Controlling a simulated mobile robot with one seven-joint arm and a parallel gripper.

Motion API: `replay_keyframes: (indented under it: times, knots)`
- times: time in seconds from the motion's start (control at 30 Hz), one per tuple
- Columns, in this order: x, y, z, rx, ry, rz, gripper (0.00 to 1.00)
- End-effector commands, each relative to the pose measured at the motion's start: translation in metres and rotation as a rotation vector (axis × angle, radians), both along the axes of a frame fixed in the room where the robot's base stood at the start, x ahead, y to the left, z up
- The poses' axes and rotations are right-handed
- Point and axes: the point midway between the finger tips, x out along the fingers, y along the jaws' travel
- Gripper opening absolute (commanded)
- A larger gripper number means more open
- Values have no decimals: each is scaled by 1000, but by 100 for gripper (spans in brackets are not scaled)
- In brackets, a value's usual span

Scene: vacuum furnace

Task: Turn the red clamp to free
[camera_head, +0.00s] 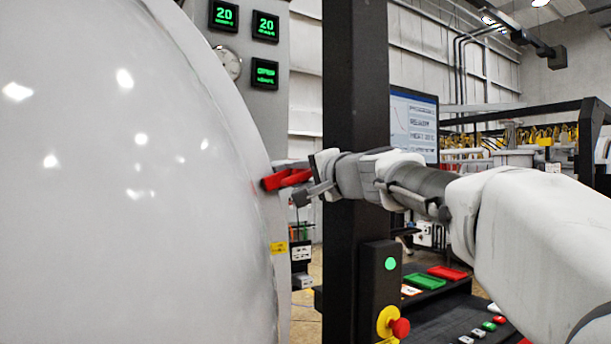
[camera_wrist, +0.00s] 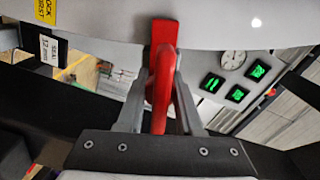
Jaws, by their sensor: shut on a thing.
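The red clamp (camera_head: 286,179) sits at the right edge of the large white furnace door (camera_head: 130,190) in the head view. In the wrist view the red clamp (camera_wrist: 162,75) runs lengthwise between my fingers, its far end against the pale door rim. My gripper (camera_head: 306,180) reaches in from the right, and in the wrist view my gripper (camera_wrist: 158,95) has a finger on each side of the red handle. It is shut on the clamp. The clamp's pivot is hidden or too small to make out.
A black post (camera_head: 355,90) stands right behind my wrist. Below it is a control box with a red emergency button (camera_head: 399,328) and a console with coloured buttons (camera_head: 447,273). A gauge (camera_head: 228,63) and green displays (camera_head: 265,27) are on the panel above the clamp.

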Motion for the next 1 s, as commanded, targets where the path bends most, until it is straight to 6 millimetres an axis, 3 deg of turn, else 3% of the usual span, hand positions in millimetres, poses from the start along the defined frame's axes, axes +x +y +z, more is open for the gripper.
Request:
replay_keyframes:
  times: [0.37,1.0]
  knots:
    - [0,0,-3,-78,-54,0,0]
    - [0,-1,-4,-549,-372,-2,0]
